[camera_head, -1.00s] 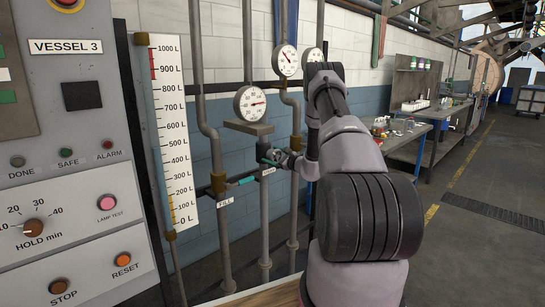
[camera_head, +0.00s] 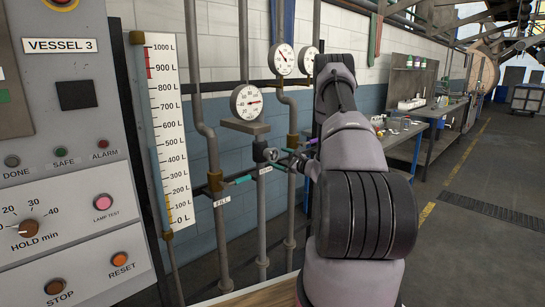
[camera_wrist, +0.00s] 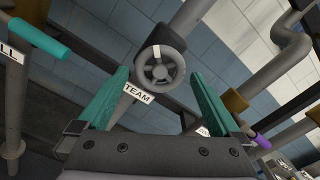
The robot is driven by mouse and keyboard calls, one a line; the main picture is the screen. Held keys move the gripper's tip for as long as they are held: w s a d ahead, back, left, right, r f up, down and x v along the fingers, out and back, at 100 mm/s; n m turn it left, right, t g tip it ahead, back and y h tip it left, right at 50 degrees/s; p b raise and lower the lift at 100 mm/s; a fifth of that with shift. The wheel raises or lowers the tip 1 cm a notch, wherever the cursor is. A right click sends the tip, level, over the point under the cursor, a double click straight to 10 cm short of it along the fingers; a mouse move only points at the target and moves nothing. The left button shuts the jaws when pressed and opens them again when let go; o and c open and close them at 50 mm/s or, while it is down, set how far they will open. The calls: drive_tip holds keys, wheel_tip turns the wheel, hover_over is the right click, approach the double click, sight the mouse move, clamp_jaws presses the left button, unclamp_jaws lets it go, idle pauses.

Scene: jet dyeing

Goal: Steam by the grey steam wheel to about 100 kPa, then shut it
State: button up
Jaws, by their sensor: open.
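The grey steam wheel (camera_head: 270,154) is a small round handwheel with a white mark on its rim, on a vertical pipe below the near dial gauge (camera_head: 246,102). In the wrist view the wheel (camera_wrist: 159,68) faces me, above a label partly covered so that "TEAM" reads. My gripper (camera_wrist: 159,75) is open, its two teal fingers on either side of the wheel in the picture, with nothing between them touching it that I can see. In the head view my gripper (camera_head: 284,158) is just right of the wheel. The near gauge's needle points right; its figures are too small to read surely.
A teal lever (camera_head: 243,180) sits on the FILL pipe to the left, and a purple-ended handle (camera_wrist: 249,143) shows at the right in the wrist view. Two more gauges hang behind. The VESSEL 3 panel (camera_head: 60,180) stands at left; open floor lies right.

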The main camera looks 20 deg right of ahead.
drive_tip(key=v, duration=0.4)
drive_tip(key=shift+s, duration=0.1)
idle(0.9)
